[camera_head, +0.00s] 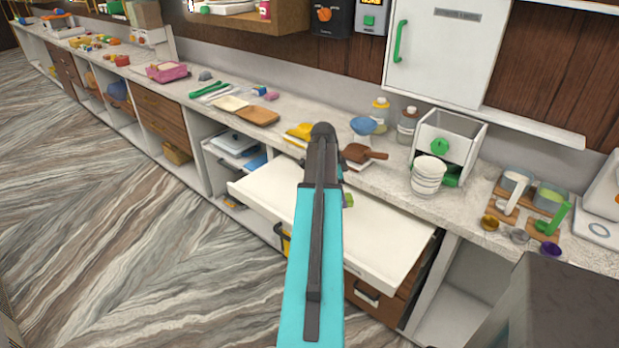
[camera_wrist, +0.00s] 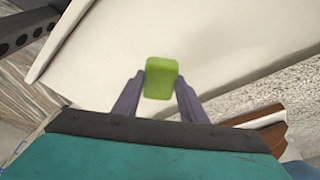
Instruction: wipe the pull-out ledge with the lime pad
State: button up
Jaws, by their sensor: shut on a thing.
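The pull-out ledge (camera_head: 385,235) is a white board drawn out from under the counter. It also fills much of the wrist view (camera_wrist: 215,40). The lime pad (camera_wrist: 161,78) is a small green block between my gripper's (camera_wrist: 158,92) two fingertips in the wrist view. My gripper is shut on it and holds it over the ledge. In the head view a bit of the lime pad (camera_head: 348,200) shows just right of my arm, and the arm hides the gripper. I cannot tell whether the pad touches the ledge.
The speckled counter (camera_head: 390,196) runs behind the ledge. A brown scoop (camera_head: 362,153), a blue bowl (camera_head: 363,126) and stacked white bowls (camera_head: 429,175) stand near its edge. A wooden board (camera_head: 249,115) lies farther left. The visible ledge top is clear.

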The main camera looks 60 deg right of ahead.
jog(key=shift+r+p, duration=0.65)
jog(key=shift+r, duration=0.9)
jog(key=shift+w+a, duration=0.25)
jog(key=shift+w, duration=0.25)
jog(key=w+a+r+n+t+h+b, duration=0.1)
jog(key=w+a+r+n+t+b, duration=0.2)
jog(key=w+a+n, duration=1.8)
jog(key=w+a+r+n+t+y, duration=0.1)
jog(key=w+a, duration=0.4)
jog(key=a, duration=0.9)
jog(key=w+a+r+n+t+y, duration=0.1)
jog(key=w+a+n, duration=0.3)
jog(key=a, duration=1)
jog(key=w+a+r+n, duration=0.1)
jog(key=w+a+n, duration=0.2)
jog(key=a, duration=1.1)
jog(key=w, duration=0.3)
jog(key=shift+w+r+t+y, duration=0.15)
jog(key=shift+w+t+y, duration=0.25)
